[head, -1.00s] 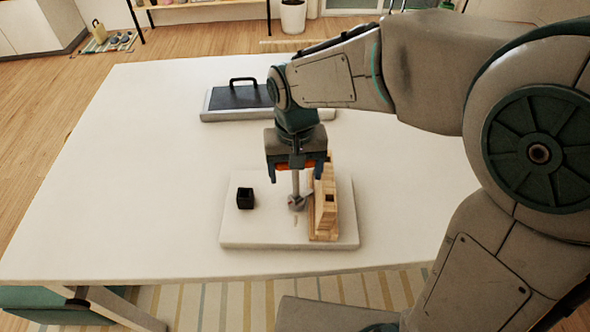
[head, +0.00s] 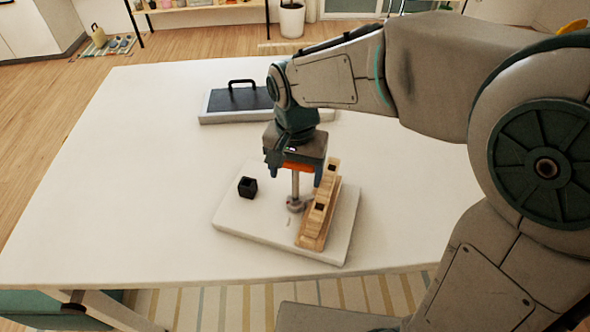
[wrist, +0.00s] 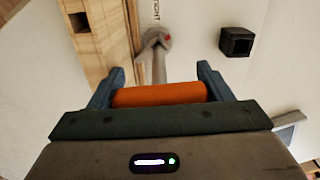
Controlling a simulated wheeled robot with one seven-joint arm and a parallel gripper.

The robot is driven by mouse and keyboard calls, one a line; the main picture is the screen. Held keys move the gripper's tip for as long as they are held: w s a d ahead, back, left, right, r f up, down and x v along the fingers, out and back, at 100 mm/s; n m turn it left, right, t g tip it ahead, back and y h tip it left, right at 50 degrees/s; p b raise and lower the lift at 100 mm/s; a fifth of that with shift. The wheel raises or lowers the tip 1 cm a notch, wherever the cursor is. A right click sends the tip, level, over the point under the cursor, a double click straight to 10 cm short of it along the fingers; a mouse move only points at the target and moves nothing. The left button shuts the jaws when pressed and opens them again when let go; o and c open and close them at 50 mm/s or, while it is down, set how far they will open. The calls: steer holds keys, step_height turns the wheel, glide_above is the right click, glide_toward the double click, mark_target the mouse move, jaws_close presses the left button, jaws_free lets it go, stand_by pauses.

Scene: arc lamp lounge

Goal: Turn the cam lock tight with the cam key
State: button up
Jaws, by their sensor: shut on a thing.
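My gripper (head: 294,168) is shut on the orange handle of the cam key (wrist: 160,95), above the white board. The key's grey shaft points down and its lower end meets a round grey cam lock (wrist: 153,39) with a red mark. The cam lock also shows in the head view (head: 295,205), beside the wooden piece. I cannot tell how deep the key sits. The wooden piece (head: 313,228) stands on the board with square dark holes in its top. Lettering on the board by the lock is partly hidden in the wrist view.
The white board (head: 255,236) lies turned askew on the white table (head: 110,190). A small black open box (head: 247,187) stands on the board's left side. A dark case with a handle (head: 235,99) lies farther back. The table's left side is clear.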

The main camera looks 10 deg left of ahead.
steer(key=shift+w+r+p, duration=0.15)
steer(key=shift+r+p, duration=1.75)
steer(key=shift+r, duration=0.75)
